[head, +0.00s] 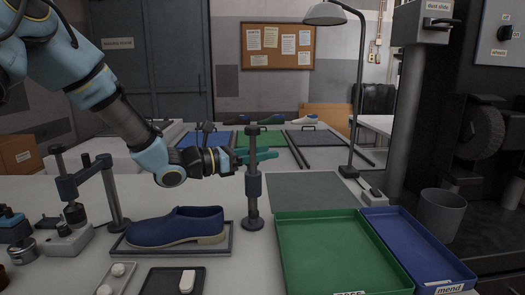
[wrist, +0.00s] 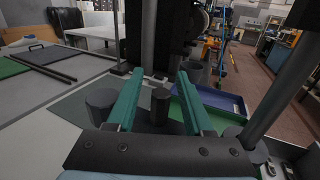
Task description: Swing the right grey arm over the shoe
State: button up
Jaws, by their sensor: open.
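The blue shoe (head: 175,226) lies on a dark flat base (head: 150,250), toe to the left, between two grey posts. The right post (head: 253,207) stands upright at the heel end and also shows in the wrist view (wrist: 279,75). I cannot make out its grey arm clearly; no arm from it lies over the shoe. My gripper (head: 265,156) is behind the right post's upper part, pointing right, with teal fingers apart. In the wrist view a dark upright cylinder (wrist: 160,105) shows between the fingers (wrist: 157,92), apart from both; it may be the arm's knob.
The left grey arm (head: 72,183) points left from its post, away from the shoe. A green tray (head: 335,262) and a blue tray (head: 415,245) are at right. A grey mat (head: 310,190) lies behind them. A lamp (head: 355,90) stands at the back right.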

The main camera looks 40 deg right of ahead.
jog(key=shift+c, duration=0.4)
grip_shut()
dwell(1.0)
